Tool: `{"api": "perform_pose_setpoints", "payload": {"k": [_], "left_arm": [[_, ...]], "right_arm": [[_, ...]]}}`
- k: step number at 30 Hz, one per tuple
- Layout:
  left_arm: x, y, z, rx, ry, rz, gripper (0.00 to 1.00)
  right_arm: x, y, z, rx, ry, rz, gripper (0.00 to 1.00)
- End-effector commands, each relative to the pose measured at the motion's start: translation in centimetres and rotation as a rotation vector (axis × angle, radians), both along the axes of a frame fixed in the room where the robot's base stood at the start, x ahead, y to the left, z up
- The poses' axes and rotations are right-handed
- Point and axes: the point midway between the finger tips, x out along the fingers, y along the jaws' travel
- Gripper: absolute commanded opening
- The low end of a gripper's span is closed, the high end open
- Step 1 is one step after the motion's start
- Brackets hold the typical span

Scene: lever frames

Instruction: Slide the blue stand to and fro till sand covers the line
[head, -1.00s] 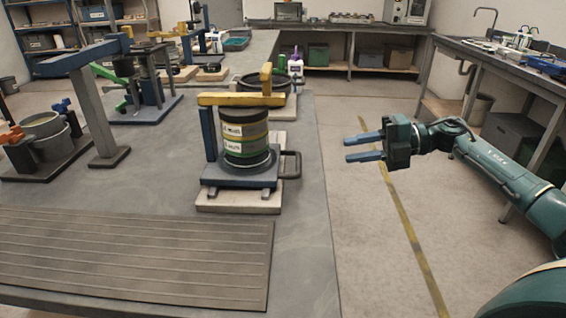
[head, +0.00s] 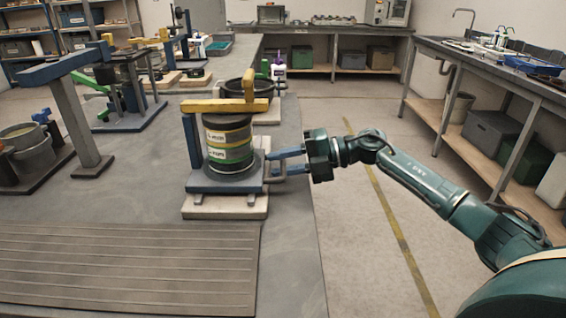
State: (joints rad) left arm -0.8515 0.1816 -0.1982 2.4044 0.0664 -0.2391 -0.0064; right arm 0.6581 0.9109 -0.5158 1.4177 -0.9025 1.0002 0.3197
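The blue stand (head: 224,183) sits on a pale base block near the table's right edge. It carries a round stack of dark, yellow and green-banded sieves (head: 228,143) under a yellow clamp bar (head: 224,106). A dark loop handle (head: 283,178) sticks out from the stand's right side. My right gripper (head: 278,160) reaches in from the right. Its two blue fingers are apart and overlap the handle; I cannot tell whether they touch it. No sand or fill line can be made out. My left gripper is out of view.
A ribbed grey mat (head: 130,268) lies at the table's front left. Grey pots (head: 30,155) and a blue-armed post (head: 80,125) are at left. Floor right of the table is open.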

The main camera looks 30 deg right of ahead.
Motion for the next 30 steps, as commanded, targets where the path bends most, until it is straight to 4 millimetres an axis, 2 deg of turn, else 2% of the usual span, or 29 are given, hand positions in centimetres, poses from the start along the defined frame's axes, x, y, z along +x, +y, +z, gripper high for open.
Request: {"api": "perform_pose_setpoints", "payload": {"k": [4,14,26,30], "left_arm": [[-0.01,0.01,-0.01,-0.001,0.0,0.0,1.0],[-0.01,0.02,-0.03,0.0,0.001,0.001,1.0],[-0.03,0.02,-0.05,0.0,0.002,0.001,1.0],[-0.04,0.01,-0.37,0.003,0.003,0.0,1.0]], "right_arm": [[-0.01,-0.01,-0.01,0.0,0.0,0.0,0.26],[-0.02,-0.02,0.0,0.0,0.0,0.001,0.0],[-0.01,-0.05,0.0,0.0,0.0,0.001,0.0],[0.83,-0.43,-0.08,0.002,-0.001,-0.001,0.0]]}}
